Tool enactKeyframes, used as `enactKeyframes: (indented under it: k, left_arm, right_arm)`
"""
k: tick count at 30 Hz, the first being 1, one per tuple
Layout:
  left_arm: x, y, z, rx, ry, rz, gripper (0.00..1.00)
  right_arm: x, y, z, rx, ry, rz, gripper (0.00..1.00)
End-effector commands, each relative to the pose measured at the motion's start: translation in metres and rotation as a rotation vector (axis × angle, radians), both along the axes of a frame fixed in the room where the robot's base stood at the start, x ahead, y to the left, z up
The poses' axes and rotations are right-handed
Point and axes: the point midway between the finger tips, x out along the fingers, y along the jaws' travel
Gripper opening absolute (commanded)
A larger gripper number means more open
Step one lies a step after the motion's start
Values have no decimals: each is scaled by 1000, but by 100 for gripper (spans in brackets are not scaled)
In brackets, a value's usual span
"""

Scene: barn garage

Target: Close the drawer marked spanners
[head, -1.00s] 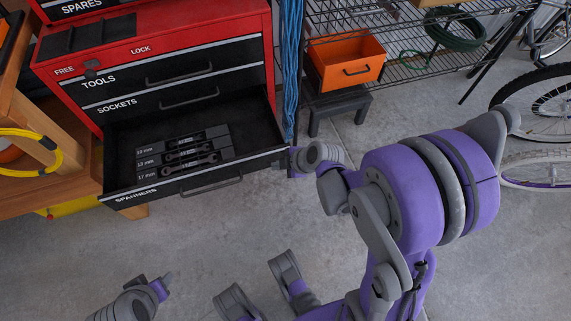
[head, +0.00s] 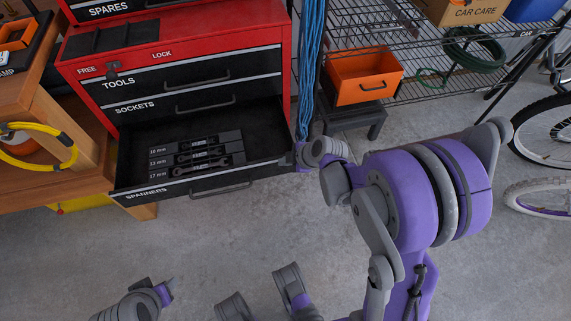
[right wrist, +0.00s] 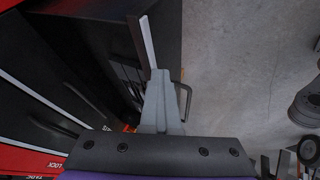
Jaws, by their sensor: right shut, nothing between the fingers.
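The spanners drawer (head: 190,189) is the lowest labelled drawer of the red tool cabinet (head: 185,42) and stands pulled out. Its black tray holds several dark spanners (head: 200,152) in marked slots. My right gripper (head: 299,158) is shut and empty at the right end of the drawer front, seemingly against it; exact contact is hard to tell. In the right wrist view the shut fingers (right wrist: 161,85) point at the end of the drawer front (right wrist: 143,42), with the handle (right wrist: 186,98) beside them. My left gripper (head: 165,290) is low at the left, far from the drawer; its fingers are unclear.
The tools drawer (head: 180,73) and sockets drawer (head: 190,102) above are shut. Blue cords (head: 311,65) hang right of the cabinet, by a wire shelf with an orange bin (head: 362,77). A wooden bench with a yellow coil (head: 62,150) stands left. Floor in front is clear.

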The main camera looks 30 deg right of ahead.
Motion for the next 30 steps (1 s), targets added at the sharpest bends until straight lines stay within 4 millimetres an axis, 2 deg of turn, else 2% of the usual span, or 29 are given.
enactKeyframes:
  k: [5, 15, 21, 30]
  left_arm:
    - [0, 0, 3, 0, -1, 0, 50]
    - [-1, 0, 10, 0, -3, 0, 50]
    - [-1, 0, 13, 0, -5, 0, 50]
    - [-1, 0, 17, 0, -6, 0, 50]
  right_arm:
    - [35, -9, 0, -1, -2, 0, 0]
    - [123, -33, 1, 0, -2, -1, 0]
    - [168, -45, 1, 0, -2, -1, 0]
    - [210, -56, 0, 0, -1, 0, 0]
